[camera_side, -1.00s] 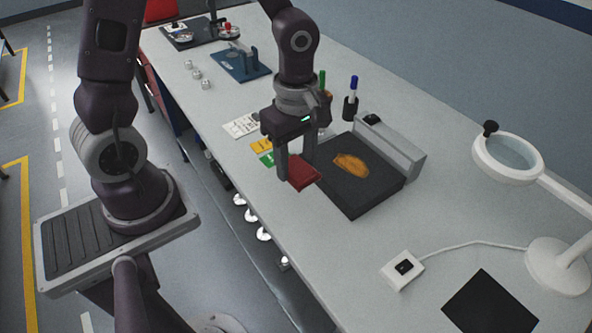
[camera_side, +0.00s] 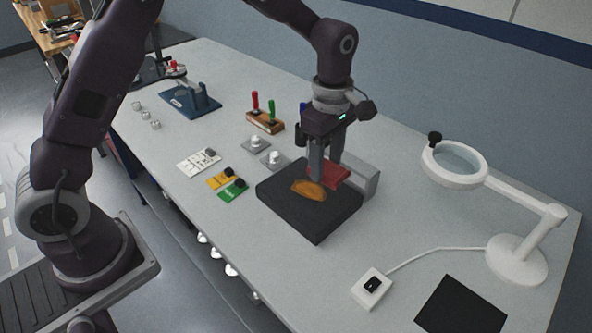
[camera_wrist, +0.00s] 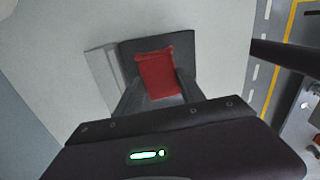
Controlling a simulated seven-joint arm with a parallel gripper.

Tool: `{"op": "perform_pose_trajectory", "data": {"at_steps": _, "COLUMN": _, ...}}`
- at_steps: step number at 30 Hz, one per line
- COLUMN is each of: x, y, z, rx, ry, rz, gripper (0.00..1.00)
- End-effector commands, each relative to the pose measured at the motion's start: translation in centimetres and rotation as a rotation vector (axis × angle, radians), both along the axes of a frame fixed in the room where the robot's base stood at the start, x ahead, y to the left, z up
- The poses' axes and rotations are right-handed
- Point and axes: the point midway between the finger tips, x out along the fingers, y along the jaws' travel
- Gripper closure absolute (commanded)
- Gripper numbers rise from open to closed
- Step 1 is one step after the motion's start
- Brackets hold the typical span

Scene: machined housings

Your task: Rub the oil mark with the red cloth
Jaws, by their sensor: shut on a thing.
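The oil mark (camera_side: 309,190) is an orange-brown patch on top of a dark block (camera_side: 318,222) on the bench. My gripper (camera_side: 328,176) is shut on the red cloth (camera_side: 337,174) over the back part of the block, beside the mark. I cannot tell whether the cloth touches the block's surface. In the wrist view the cloth (camera_wrist: 158,73) spreads out beyond my fingers over the dark block (camera_wrist: 130,48). The oil mark does not show there; the cloth or gripper hides it.
A grey ledge (camera_side: 365,178) runs along the block's back edge. Green (camera_side: 233,190) and yellow (camera_side: 221,178) cards lie left of the block. A white magnifier lamp (camera_side: 455,162), a white switch box (camera_side: 371,289) and a black pad (camera_side: 461,306) are to the right. Bench in front is clear.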

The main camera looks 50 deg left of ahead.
Motion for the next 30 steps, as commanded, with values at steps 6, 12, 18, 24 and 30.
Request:
{"op": "perform_pose_trajectory", "data": {"at_steps": 6, "x": 0.0, "y": 0.0, "z": -0.9, "rx": 0.001, "ry": 0.003, "rz": -0.001, "gripper": 0.86}}
{"op": "perform_pose_trajectory", "data": {"at_steps": 12, "x": 0.0, "y": 0.0, "z": -2.5, "rx": 0.000, "ry": 0.002, "rz": -0.001, "gripper": 0.86}}
{"op": "perform_pose_trajectory", "data": {"at_steps": 18, "x": 0.0, "y": 0.0, "z": -4.3, "rx": 0.001, "ry": 0.002, "rz": 0.000, "gripper": 0.86}}
{"op": "perform_pose_trajectory", "data": {"at_steps": 24, "x": 0.0, "y": 0.0, "z": -6.1, "rx": 0.000, "ry": 0.002, "rz": -0.001, "gripper": 0.86}}
{"op": "perform_pose_trajectory", "data": {"at_steps": 30, "x": 0.1, "y": 0.6, "z": -8.1, "rx": 0.000, "ry": -0.001, "rz": 0.002, "gripper": 0.91}}
